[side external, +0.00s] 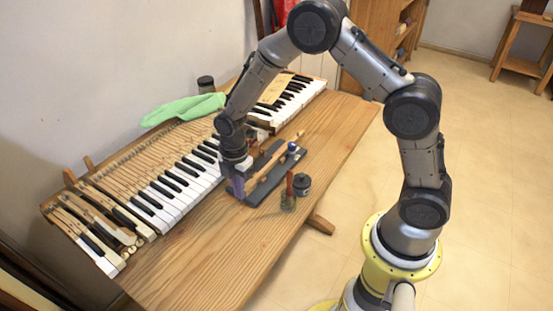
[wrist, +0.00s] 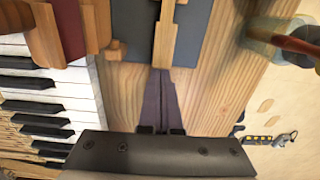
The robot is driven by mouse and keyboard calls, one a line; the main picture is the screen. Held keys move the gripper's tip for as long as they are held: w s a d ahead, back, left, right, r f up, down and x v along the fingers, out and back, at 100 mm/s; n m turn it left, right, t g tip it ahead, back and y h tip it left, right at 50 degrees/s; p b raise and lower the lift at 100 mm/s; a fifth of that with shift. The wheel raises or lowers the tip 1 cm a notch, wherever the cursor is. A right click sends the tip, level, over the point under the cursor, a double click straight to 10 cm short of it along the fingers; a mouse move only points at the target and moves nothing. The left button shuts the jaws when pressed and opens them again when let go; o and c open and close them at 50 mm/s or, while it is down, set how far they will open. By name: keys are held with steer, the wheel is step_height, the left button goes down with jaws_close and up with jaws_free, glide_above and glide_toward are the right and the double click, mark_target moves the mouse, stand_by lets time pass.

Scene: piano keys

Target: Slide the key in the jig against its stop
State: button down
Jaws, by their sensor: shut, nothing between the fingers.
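The jig (wrist: 190,38) is a dark grey-blue board lying on the bench, also in the side view (side external: 254,198). A long pale wooden key (wrist: 164,38) lies along it and shows in the side view as a slanting stick (side external: 268,170). My gripper (wrist: 161,72) is shut and empty, its dark fingers together at the key's near end. I cannot tell whether they touch it. In the side view my gripper (side external: 237,188) is low at the jig's left end. I cannot make out the stop or any gap at it.
A keyboard (side external: 170,190) with white and black keys runs along the left, close to my gripper. A dark pot (side external: 301,184) and a glass jar with a brush (side external: 288,200) stand right of the jig. A green cloth (side external: 183,108) lies behind. The bench front is clear.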

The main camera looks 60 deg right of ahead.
steer(key=shift+d, duration=1.25)
stand_by(1.2)
steer(key=shift+a, duration=0.15)
steer(key=shift+a, duration=0.45)
step_height(320, 180, up, 7)
stand_by(0.8)
